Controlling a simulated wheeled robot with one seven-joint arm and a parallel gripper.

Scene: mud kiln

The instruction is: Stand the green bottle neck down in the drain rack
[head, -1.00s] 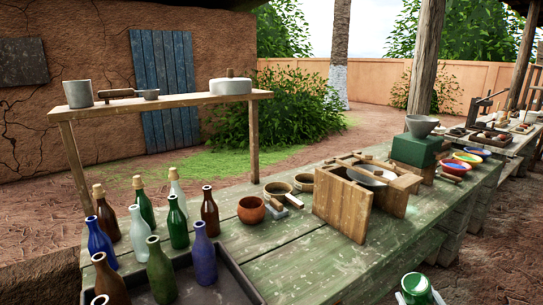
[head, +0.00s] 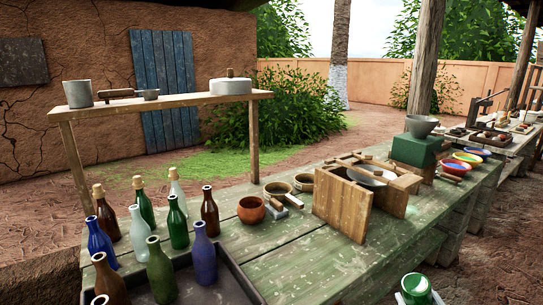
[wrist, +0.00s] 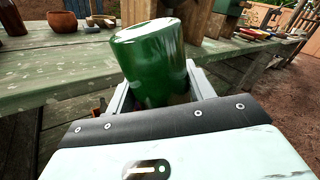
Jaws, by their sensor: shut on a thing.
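The green bottle (head: 415,289) is at the bottom right edge of the head view, in front of the bench, with its round base facing up. In the wrist view the bottle (wrist: 155,65) stands between the two jaws, base uppermost and slightly tilted; its neck is hidden below. My gripper (wrist: 155,92) is shut on the bottle. Its fingertips (head: 418,299) barely show in the head view. A wooden frame with slats across its top, apparently the drain rack (head: 343,205), stands on the bench, above and left of the bottle in the head view. A metal bowl-like thing sits among its slats.
Several bottles stand in and behind a dark tray (head: 240,281) at the left. A clay bowl (head: 251,210) and small pans lie left of the rack. A green block with a grey funnel (head: 421,126) stands behind it. The bench front (head: 320,265) is clear.

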